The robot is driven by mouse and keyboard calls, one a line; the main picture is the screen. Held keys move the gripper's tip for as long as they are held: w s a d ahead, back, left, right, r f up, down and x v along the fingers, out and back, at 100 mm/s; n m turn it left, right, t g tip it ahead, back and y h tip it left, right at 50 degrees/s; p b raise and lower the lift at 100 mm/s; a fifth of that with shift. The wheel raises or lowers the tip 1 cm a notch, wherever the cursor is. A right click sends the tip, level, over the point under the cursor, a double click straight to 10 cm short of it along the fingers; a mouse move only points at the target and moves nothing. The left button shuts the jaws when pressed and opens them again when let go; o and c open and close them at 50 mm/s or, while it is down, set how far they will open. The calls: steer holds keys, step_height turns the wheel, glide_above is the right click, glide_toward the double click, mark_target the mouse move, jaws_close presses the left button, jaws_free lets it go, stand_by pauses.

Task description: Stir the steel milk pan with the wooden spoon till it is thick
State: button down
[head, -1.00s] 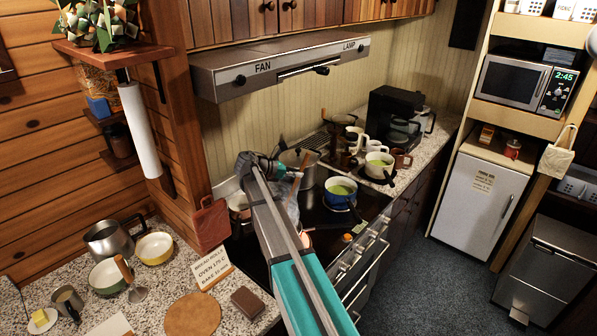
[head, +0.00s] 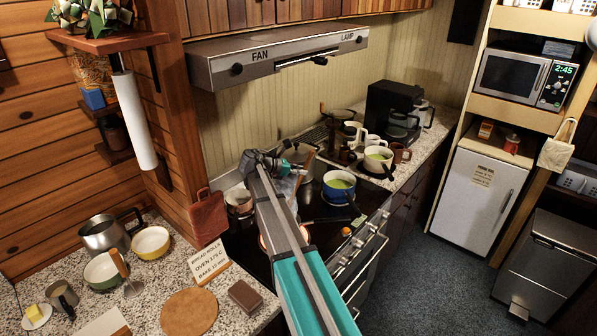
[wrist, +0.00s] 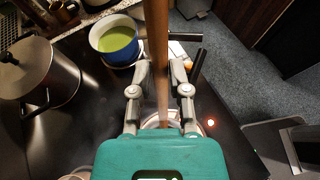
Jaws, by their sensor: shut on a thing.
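The wooden spoon (wrist: 157,45) shows as a brown shaft between the fingers of my gripper (wrist: 160,92) in the wrist view. The fingers are shut on it. In the head view my gripper (head: 297,168) is over the stove, with part of the spoon (head: 306,164) beside it. The steel milk pan cannot be made out clearly; my arm and gripper cover that part of the stove. The spoon's lower end and the thickness of any contents are hidden.
A blue pot (head: 339,186) with green contents stands right of my gripper. A lidded steel pot (wrist: 37,75) stands left in the wrist view. A reddish glow shows on the dark stove (head: 255,255) beside my arm. The range hood (head: 290,62) is above.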

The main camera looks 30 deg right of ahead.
mark_target(293, 192)
steer(key=shift+s+d+f+b, duration=0.1)
steer(key=shift+d+f+b, duration=0.2)
steer(key=shift+f+b, duration=0.25)
steer(key=shift+d+f+b, duration=0.3)
steer(key=shift+f+b, duration=0.1)
steer(key=shift+f, duration=0.2)
steer(key=shift+w+a+f+b, duration=0.1)
steer(key=shift+a+f+b, duration=0.4)
steer(key=shift+f+b, duration=0.7)
steer(key=shift+w+a+f+b, duration=0.1)
steer(key=shift+a+f+b, duration=0.35)
steer(key=shift+f+b, duration=0.7)
steer(key=shift+w+a+f+b, duration=0.1)
steer(key=shift+a+f+b, duration=0.4)
steer(key=shift+f+b, duration=0.7)
steer(key=shift+s, duration=0.2)
